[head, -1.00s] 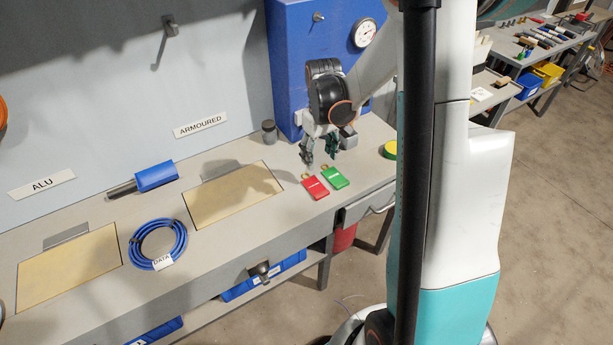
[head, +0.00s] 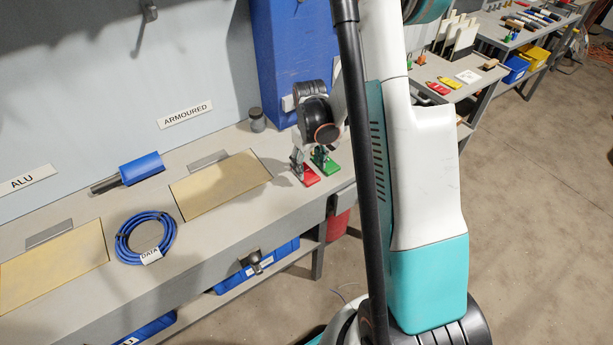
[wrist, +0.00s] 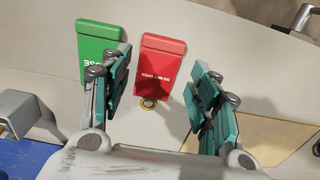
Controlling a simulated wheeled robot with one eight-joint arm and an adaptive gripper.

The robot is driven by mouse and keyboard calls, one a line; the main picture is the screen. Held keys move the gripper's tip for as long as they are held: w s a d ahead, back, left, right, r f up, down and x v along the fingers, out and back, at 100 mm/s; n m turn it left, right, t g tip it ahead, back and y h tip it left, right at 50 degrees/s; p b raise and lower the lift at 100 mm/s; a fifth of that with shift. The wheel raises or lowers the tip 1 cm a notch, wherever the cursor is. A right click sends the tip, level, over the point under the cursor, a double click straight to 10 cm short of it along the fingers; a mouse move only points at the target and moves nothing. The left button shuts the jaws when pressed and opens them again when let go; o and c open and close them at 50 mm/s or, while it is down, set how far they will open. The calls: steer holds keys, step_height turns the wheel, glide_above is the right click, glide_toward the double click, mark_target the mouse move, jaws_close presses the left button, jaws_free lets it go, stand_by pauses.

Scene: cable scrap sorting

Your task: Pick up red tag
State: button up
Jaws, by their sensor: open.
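The red tag (wrist: 159,65) lies flat on the bench, with white lettering and a brass ring at its near end in the wrist view. It also shows in the head view (head: 309,179), partly hidden by my gripper. My gripper (wrist: 163,88) is open above the bench, with one finger on each side of the red tag and nothing held. In the head view my gripper (head: 309,165) is low over the tags. The green tag (wrist: 98,45) lies beside the red one, and the left finger partly overlaps it in the wrist view.
A tan panel (head: 215,187) is set in the bench left of the tags. A dark jar (head: 257,120) and a blue cabinet (head: 275,60) stand behind. The bench edge is close to the tags.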

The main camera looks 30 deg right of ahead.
mark_target(308, 176)
step_height(308, 176, down, 4)
steer(key=shift+w+r+b, duration=0.15)
steer(key=shift+b, duration=0.4)
steer(key=c, duration=0.6)
steer(key=shift+r, duration=0.15)
step_height(308, 176, up, 20)
steer(key=p, duration=0.5)
steer(key=shift+p, duration=0.4)
